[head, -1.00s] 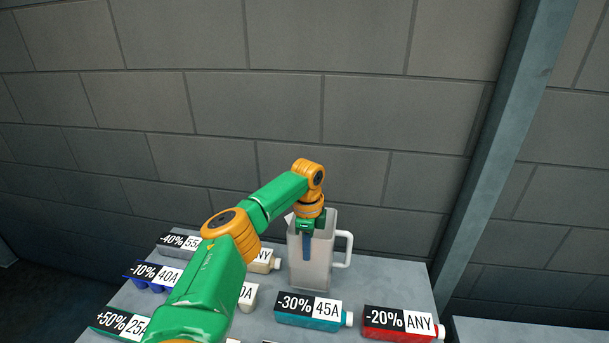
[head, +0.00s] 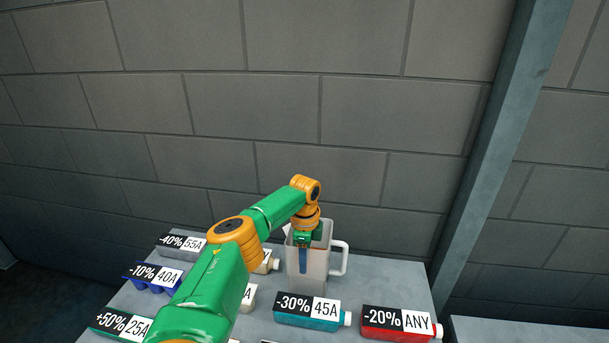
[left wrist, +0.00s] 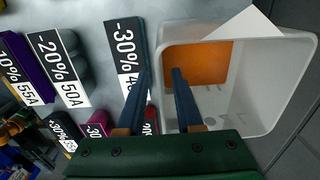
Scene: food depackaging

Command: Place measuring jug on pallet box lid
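The measuring jug (head: 325,262) is a tall, translucent grey-white pitcher, upright over the back right of the grey table, with its handle to the right. In the left wrist view, the two blue fingers (left wrist: 162,85) straddle the wall of the jug (left wrist: 285,85), one outside and one inside. The gripper appears shut on this wall, though a narrow gap shows between the fingertips. I cannot tell whether the jug's base touches the table. I cannot make out a pallet box lid. My right gripper is out of view.
The grey table (head: 385,290) carries several labelled packages. A teal carton (head: 283,321) lies in front of the jug and a red bottle (head: 376,332) at front right. A blue package (head: 150,286) is at left. A block wall stands behind; a metal post (head: 478,200) rises at right.

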